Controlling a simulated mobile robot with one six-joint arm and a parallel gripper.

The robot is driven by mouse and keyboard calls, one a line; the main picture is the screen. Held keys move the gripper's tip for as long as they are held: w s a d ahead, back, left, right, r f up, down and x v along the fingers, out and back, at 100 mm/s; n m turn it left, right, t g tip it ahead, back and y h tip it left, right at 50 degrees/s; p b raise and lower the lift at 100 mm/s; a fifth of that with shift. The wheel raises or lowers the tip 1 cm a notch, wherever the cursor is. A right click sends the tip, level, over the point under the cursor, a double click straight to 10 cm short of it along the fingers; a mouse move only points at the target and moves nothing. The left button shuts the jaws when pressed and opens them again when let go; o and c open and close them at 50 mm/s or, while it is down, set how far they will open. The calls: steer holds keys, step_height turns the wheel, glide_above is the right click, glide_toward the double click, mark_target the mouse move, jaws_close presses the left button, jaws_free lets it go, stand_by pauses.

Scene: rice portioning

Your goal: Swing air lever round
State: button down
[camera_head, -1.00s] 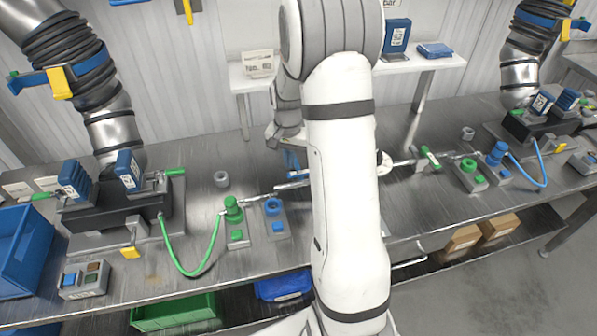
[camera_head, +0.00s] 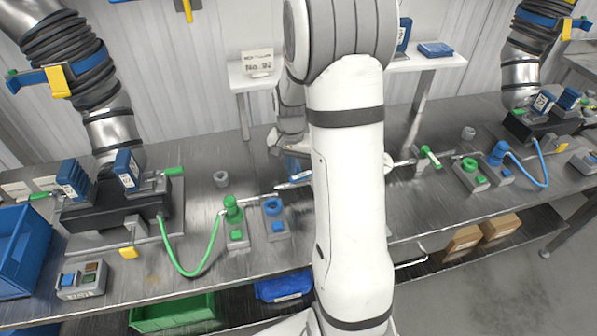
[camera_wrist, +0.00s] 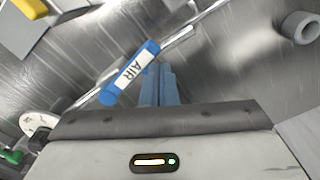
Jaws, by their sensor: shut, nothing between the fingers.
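The air lever (camera_wrist: 131,73) is a blue bar with a white AIR label. In the wrist view it lies slanted across a silver pipe (camera_wrist: 178,40), left of and partly over my fingers' line. My gripper (camera_wrist: 159,70) has its blue fingers together and empty, with the tips beside the lever's right side. I cannot tell whether they touch it. In the head view my white arm hides most of this spot. Some blue (camera_head: 297,168) shows left of the arm, and I cannot tell whether it is lever or finger.
A round white gauge (camera_wrist: 38,122) sits on the pipe line, and a green-handled valve (camera_head: 430,156) stands right of my arm. A grey ring (camera_wrist: 300,27) lies on the metal bench. Green (camera_head: 233,209) and blue (camera_head: 273,207) couplings stand to the left.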

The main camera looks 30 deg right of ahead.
steer(key=shift+s+a, duration=0.15)
steer(key=shift+s, duration=0.65)
steer(key=shift+s+b, duration=0.3)
steer(key=shift+s, duration=0.9)
steer(key=shift+s+d, duration=0.5)
steer(key=shift+s, duration=0.4)
steer(key=shift+s+d, duration=0.1)
